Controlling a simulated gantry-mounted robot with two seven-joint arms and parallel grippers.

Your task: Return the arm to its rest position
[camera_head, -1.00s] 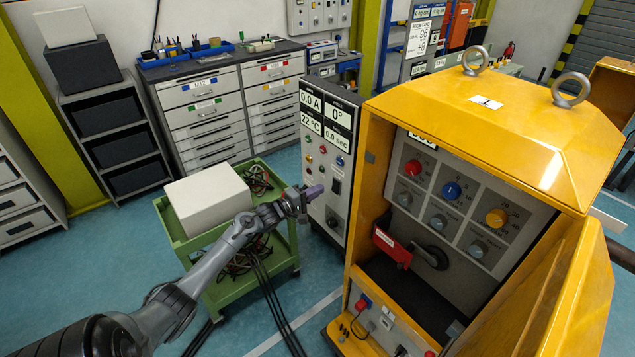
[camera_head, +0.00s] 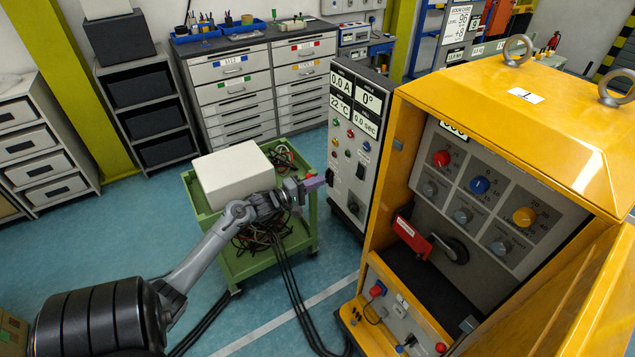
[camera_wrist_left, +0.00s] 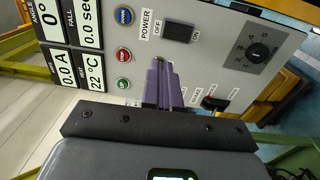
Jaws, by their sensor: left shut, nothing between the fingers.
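My left arm reaches in from the lower left in the head view. Its left gripper (camera_head: 316,183) is shut and empty, with purple fingertips in front of the grey control panel (camera_head: 357,130). In the left wrist view the purple fingers (camera_wrist_left: 162,82) lie together over the panel face (camera_wrist_left: 190,55), near the POWER switch (camera_wrist_left: 180,33) and a red button (camera_wrist_left: 123,55). Whether the fingers touch the panel cannot be told. My right gripper is not in view.
A green cart (camera_head: 267,262) with a white box (camera_head: 233,175) and cables stands beneath my left forearm. The open yellow cabinet (camera_head: 560,110) is on the right, with a red handle (camera_head: 412,237) inside. Blue floor (camera_head: 90,240) is free at the left.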

